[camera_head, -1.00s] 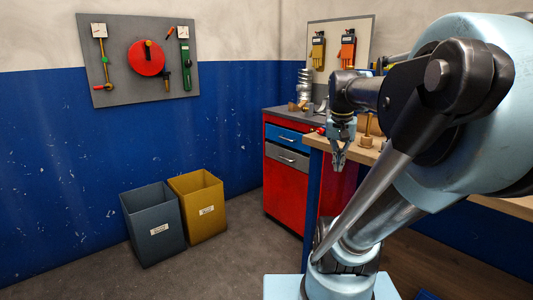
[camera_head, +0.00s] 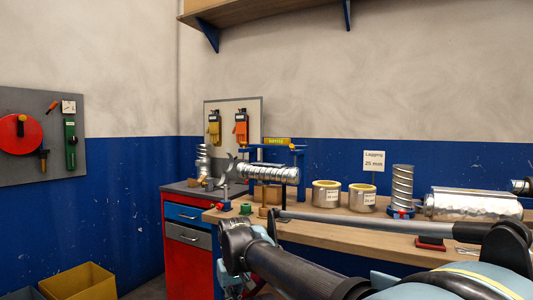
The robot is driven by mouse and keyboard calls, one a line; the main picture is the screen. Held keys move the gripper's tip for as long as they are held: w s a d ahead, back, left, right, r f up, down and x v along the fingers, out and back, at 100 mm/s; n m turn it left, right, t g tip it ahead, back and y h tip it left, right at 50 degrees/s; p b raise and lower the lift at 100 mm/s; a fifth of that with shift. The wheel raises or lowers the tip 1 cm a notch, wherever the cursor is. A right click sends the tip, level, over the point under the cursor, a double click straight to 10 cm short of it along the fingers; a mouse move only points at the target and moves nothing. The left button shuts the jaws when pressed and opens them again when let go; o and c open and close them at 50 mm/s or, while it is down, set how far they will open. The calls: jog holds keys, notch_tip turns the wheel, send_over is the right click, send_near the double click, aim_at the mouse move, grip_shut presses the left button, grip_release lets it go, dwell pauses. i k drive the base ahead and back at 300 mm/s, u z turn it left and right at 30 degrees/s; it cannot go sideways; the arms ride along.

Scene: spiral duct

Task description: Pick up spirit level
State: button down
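A short yellow bar with a green middle (camera_head: 277,141), which looks like the spirit level, rests on top of a blue stand (camera_head: 299,157) at the back of the workbench. It lies above and behind a silver spiral duct (camera_head: 268,173). My gripper (camera_head: 232,288) is low at the bottom of the picture, in front of the bench and left of its front edge. It is well below and apart from the bar. My own wrist hides much of it, so its fingers cannot be made out.
The wooden workbench (camera_head: 330,235) carries two tape-like rolls (camera_head: 326,194), an upright spiral duct (camera_head: 402,187) and a foil-wrapped duct (camera_head: 472,203). A red cabinet (camera_head: 187,262) stands to the left. A shelf (camera_head: 270,14) hangs above. My arm covers the lower right.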

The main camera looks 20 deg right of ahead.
aim_at(272, 141)
jog(key=z, duration=0.05)
jog(key=k, duration=0.5)
jog(key=u, duration=0.85)
jog(key=i, duration=1.4)
jog(key=z, duration=1.75)
